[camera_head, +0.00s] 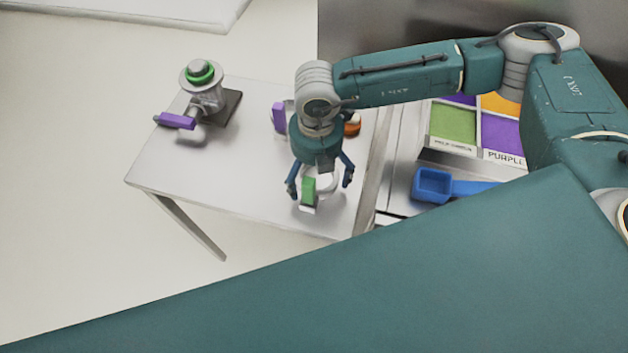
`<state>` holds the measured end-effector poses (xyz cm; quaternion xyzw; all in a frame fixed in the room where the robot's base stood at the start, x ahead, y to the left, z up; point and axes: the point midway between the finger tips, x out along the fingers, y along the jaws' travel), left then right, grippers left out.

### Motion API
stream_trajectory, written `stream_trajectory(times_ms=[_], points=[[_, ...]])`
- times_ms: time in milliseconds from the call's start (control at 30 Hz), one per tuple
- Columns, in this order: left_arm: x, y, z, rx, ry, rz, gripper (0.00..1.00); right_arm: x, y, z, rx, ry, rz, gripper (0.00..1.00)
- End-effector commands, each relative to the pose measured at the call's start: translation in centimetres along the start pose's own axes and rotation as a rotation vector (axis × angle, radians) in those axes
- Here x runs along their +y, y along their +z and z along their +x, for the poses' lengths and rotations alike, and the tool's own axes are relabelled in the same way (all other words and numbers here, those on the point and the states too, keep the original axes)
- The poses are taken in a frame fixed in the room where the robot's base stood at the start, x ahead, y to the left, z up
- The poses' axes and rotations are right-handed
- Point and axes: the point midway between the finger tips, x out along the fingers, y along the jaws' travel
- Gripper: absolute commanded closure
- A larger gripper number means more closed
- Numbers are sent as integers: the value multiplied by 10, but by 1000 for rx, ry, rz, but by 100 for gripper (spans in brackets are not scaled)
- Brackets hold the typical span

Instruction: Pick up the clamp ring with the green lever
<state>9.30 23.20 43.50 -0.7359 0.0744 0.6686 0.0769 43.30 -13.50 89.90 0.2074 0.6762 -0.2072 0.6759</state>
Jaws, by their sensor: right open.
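The clamp ring with the green lever (309,188) lies on the small white table (235,165), near its front right part. Its white ring shows behind and beside the green lever, partly hidden by my gripper. My right gripper (320,188) points down over this clamp ring, with its fingers spread open to the left and right of it. I cannot tell whether the fingers touch it. My left gripper is not in view.
A metal fitting (207,100) with a green ring on top and a purple lever stands at the table's back left. A purple-levered piece (279,117) and an orange object (352,125) are behind my gripper. A blue scoop (435,186) and colour-labelled bins (452,122) are at right.

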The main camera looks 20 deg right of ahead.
Motion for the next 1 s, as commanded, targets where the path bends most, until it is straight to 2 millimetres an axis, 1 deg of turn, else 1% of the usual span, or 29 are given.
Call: stream_trajectory(times_ms=[100, 267, 300, 367, 400, 467, 500, 567, 600, 667, 700, 1000], points=[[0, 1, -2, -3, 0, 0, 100, 0, 0, 6, -1, -1, 0, 6], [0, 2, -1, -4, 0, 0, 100, 0, 0, 7, -1, 0, 0, 6], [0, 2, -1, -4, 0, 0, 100, 0, 0, 7, -1, 0, 0, 10], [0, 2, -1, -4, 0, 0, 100, 0, 0, 6, -1, 0, 0, 22], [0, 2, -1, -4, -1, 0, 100, 0, 0, 6, -1, 0, 0, 30], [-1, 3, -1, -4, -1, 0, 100, 0, 0, 6, -1, -1, 0, 42], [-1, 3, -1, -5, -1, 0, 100, 0, 0, 6, 0, -1, 0, 50], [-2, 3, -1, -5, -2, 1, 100, 0, 0, 6, 0, -1, 0, 62], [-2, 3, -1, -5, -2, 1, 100, 0, 0, 6, 0, -1, 0, 70], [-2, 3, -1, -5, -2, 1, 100, 0, 0, 7, 1, -1, 0, 82], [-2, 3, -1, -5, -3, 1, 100, 0, 0, 6, 0, 0, 0, 87], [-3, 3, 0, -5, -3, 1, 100, 0, 0, 4, 1, 0, 0, 87]])
